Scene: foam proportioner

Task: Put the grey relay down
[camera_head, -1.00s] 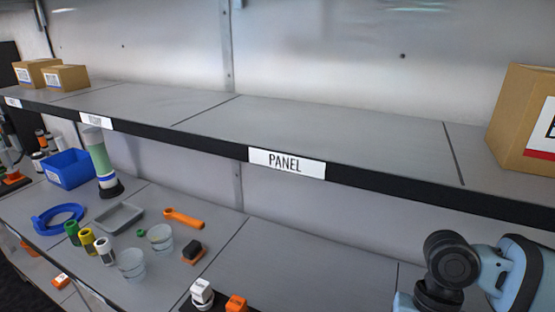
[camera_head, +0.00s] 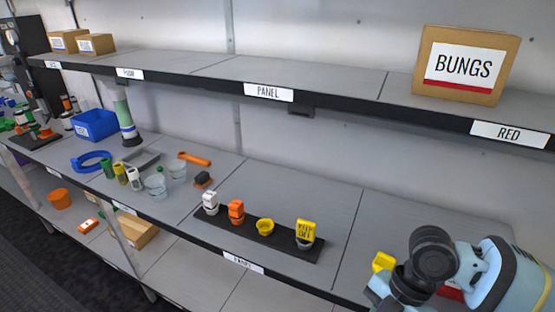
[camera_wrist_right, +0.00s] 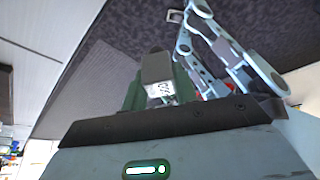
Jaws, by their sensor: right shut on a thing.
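In the right wrist view, my right gripper (camera_wrist_right: 150,100) is shut on a dark grey block with a white printed label, the grey relay (camera_wrist_right: 157,68). The relay stands out beyond the dark edge of the gripper, over dark floor. In the head view, my right arm comes in at the lower right; its fingers and the relay are hidden or out of frame there. My left gripper is not in view.
A yellow object (camera_head: 383,262) shows beside my arm. Grey shelf (camera_head: 345,215) is bare behind the strip.

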